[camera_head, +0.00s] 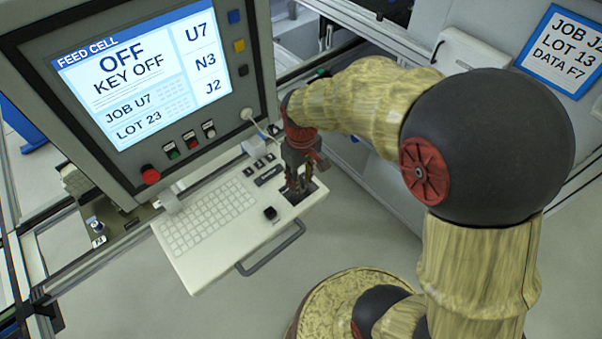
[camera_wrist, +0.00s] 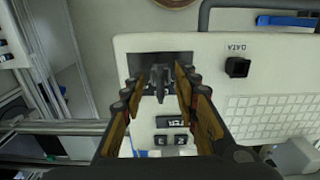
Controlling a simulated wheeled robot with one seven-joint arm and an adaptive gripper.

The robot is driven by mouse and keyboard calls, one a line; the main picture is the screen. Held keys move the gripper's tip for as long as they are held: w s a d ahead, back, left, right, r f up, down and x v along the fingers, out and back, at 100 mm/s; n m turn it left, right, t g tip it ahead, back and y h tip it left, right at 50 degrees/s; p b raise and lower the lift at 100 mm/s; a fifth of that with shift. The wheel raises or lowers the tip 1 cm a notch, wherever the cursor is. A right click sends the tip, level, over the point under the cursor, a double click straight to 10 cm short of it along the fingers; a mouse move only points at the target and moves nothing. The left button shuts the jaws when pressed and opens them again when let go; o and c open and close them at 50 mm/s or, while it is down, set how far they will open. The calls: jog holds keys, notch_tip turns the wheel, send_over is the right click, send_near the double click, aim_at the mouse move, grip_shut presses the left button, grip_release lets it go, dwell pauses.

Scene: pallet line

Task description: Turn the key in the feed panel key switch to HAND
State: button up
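The feed panel (camera_head: 262,60) has a lit screen (camera_head: 148,75) reading OFF, KEY OFF. My gripper (camera_head: 297,187) points down at the right end of the panel's keyboard shelf (camera_head: 195,262), over a dark square plate (camera_head: 313,192). In the wrist view, my gripper (camera_wrist: 159,78) is open, with its fingers on either side of a narrow grey upright piece (camera_wrist: 159,88) on that plate (camera_wrist: 132,62). This piece looks like the key in its switch, but its markings cannot be read. A gap shows between it and the fingers.
A black square socket marked DATA (camera_wrist: 237,67) is beside the plate. Small black switches (camera_wrist: 171,140) and the keyboard (camera_head: 205,217) share the shelf. A grey handle (camera_head: 270,252) runs along the front edge. A red button (camera_head: 150,175) is on the panel. The floor in front is clear.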

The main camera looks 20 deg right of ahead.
jog(key=shift+c, duration=1.2)
grip_shut()
jog(key=n, duration=0.9)
jog(key=shift+o, duration=0.5)
grip_release()
jog(key=o, duration=0.4)
jog(key=shift+o, duration=0.8)
